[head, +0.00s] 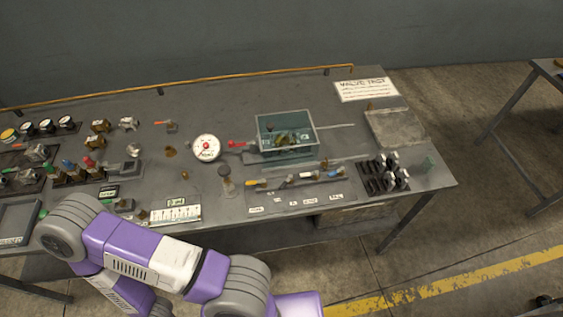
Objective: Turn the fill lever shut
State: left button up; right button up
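A small red lever (237,144) sits on the line between a round white-faced gauge (207,148) and a clear, teal-tinted tank (272,122) on the grey bench. It looks like the fill lever, but no label on it can be read, and its exact angle is too small to tell. Several dark and brassy parts (287,138) lie inside the tank. My purple and grey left arm crosses the bottom left of the view, in front of the bench. Its gripper is out of frame, and my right gripper is not seen either.
The grey bench (225,108) carries a "VALVE TEST" sign (365,90), a row of coloured-handled tools (297,180), black holders (383,176), a shallow grey tray (395,127) and several fittings at left. A yellow pipe (190,88) runs along the back. Open floor lies right.

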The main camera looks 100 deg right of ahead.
aim_at(342, 168)
jog(key=u, duration=0.15)
jog(key=k, duration=1.8)
jog(key=z, duration=0.4)
